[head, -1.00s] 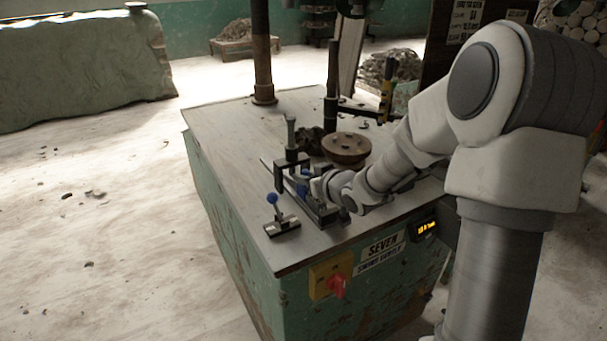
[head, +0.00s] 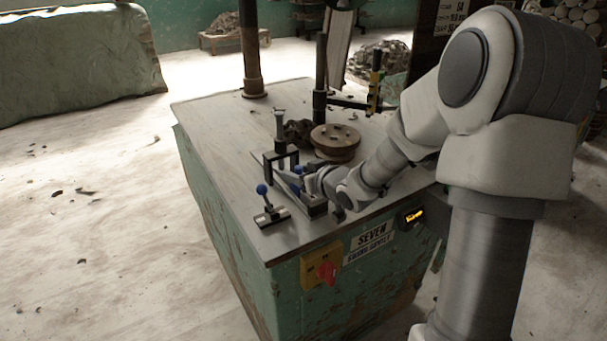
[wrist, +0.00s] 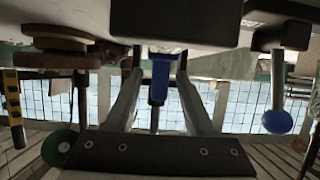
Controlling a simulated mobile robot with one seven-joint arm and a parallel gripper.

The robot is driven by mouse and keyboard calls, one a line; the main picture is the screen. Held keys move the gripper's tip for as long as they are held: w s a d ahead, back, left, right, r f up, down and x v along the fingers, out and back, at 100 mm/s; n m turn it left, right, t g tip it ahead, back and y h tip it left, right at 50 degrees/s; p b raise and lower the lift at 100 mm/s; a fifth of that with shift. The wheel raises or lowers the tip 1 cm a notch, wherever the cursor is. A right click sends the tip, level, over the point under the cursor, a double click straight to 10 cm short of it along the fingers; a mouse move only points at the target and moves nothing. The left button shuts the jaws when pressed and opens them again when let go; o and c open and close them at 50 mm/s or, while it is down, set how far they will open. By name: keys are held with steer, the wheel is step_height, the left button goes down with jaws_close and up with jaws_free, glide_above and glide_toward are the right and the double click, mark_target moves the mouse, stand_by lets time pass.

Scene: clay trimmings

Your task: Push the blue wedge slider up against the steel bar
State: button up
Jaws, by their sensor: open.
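In the wrist view a blue piece (wrist: 160,78), which looks like the blue wedge slider, stands between the two fingers of my gripper (wrist: 159,72). The fingers are open, one on each side of it; I cannot tell whether they touch it. In the head view small blue parts (head: 297,170) show at the fixture on the bench, beside my wrist. My wrist hides much of the fixture there, and my fingertips are not clear. I cannot pick out the steel bar for certain; a dark block (wrist: 175,20) fills the top of the wrist view.
The green bench (head: 215,110) carries a blue-knobbed lever (head: 262,189) at its front left, a dark upright clamp frame (head: 280,160), a round brown disc (head: 335,138) and a post (head: 251,60). A red switch (head: 327,270) is on the front. The bench's left side is clear.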

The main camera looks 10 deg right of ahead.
steer(key=v, duration=1.7)
steer(key=shift+s, duration=0.2)
steer(key=shift+r, duration=0.1)
